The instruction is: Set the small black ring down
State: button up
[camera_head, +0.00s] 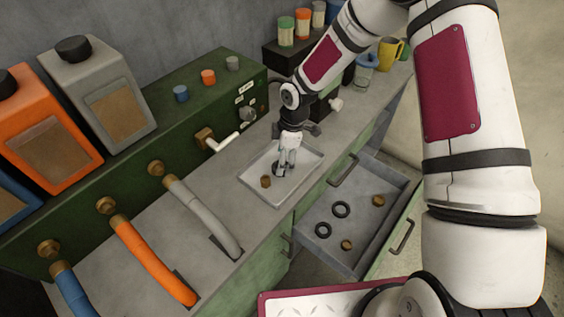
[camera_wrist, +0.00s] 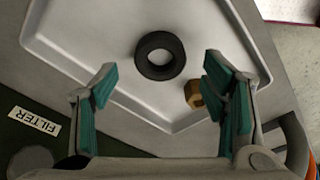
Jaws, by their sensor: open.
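The small black ring (camera_wrist: 160,55) lies flat in the white tray (camera_wrist: 85,60) in the wrist view, apart from both fingers and beyond their tips. In the head view the white tray (camera_head: 311,165) sits on the bench, and the ring (camera_head: 278,171) is partly hidden by my fingers. My gripper (camera_wrist: 158,86) is open and empty, its teal pads spread wide. In the head view my gripper (camera_head: 285,166) is over the tray. A brass nut (camera_wrist: 193,94) lies in the tray close to the ring, near my right finger; it also shows in the head view (camera_head: 265,182).
An open drawer (camera_head: 310,252) right of the tray holds two black rings (camera_head: 341,209) and two brass pieces (camera_head: 378,200). A white-handled tap (camera_head: 222,142) stands left of the tray. Orange (camera_head: 150,262) and grey (camera_head: 203,217) hoses cross the bench.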

jog(key=s+d+r+m+t+h, duration=0.1)
jog(key=s+d+r+m, duration=0.25)
jog(key=r, duration=0.55)
jog(key=s+d+r+m+t+h, duration=0.15)
jog(key=d+r, duration=0.25)
jog(key=r, duration=0.6)
jog(key=s+d+r+m+h, duration=0.1)
jog(key=s+d+r+m, duration=0.2)
jog(key=r, duration=0.6)
jog(key=s+d+r+m+t+y, duration=0.1)
jog(key=s+d+r+m, duration=0.1)
jog(key=s+r+m, duration=0.3)
jog(key=s+d+r+m+t, duration=0.1)
jog(key=s+r+m, duration=0.4)
jog(key=s, duration=0.8)
jog(key=shift+d+t+y, duration=0.35)
jog(key=shift+t, duration=0.1)
jog(key=shift+s+r, duration=0.1)
